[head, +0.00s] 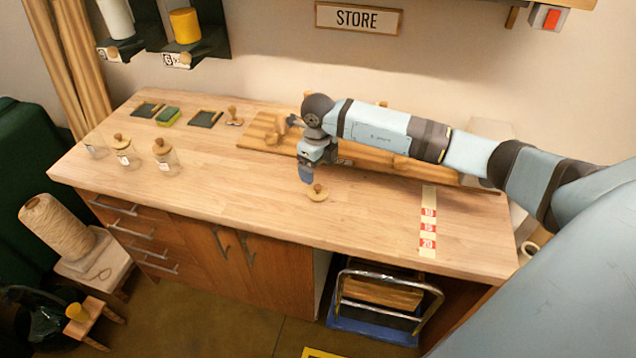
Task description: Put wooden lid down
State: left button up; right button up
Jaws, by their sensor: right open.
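The wooden lid (317,193) is a small round disc with a knob on top. It lies flat on the wooden table (230,200), near the middle of the front part. My right gripper (307,176) is right above and slightly left of the lid's knob, pointing down and open. Whether a fingertip touches the knob cannot be told. Several glass jars stand at the left of the table: two wear wooden lids, one at front (163,155) and one behind it (123,150). My left gripper is not in view.
Dark trays (206,118), a green sponge (168,116) and a wooden stamp-like object (234,116) lie at the back left. A long wooden board (390,165) lies behind my right gripper. A numbered strip (428,225) is at the right. The front middle is clear.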

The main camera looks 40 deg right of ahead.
aim_at(318, 186)
jog(key=s+a+r+m+t+y, duration=0.15)
jog(key=s+a+m+y, duration=0.35)
jog(key=a+y, duration=0.6)
jog(key=s+a+r+m+t+y, duration=0.1)
jog(key=s+a+m+t+y, duration=0.2)
jog(key=s+a+y, duration=0.85)
jog(key=s+d+f+m+t+h, duration=0.1)
jog(key=s+f+m+t+h, duration=0.1)
jog(key=f+m+h, duration=0.3)
jog(key=s+d+f+m+t+h+p, duration=0.1)
jog(key=s+f+m+h, duration=0.4)
jog(key=m, duration=0.9)
jog(key=s+d+f+m+t+h+p, duration=0.1)
jog(key=s+d+f+m+t+h, duration=0.2)
jog(key=f+m+h, duration=0.3)
jog(key=shift+s+d+m+h, duration=0.25)
jog(key=shift+m+h, duration=1.4)
jog(key=shift+m, duration=0.15)
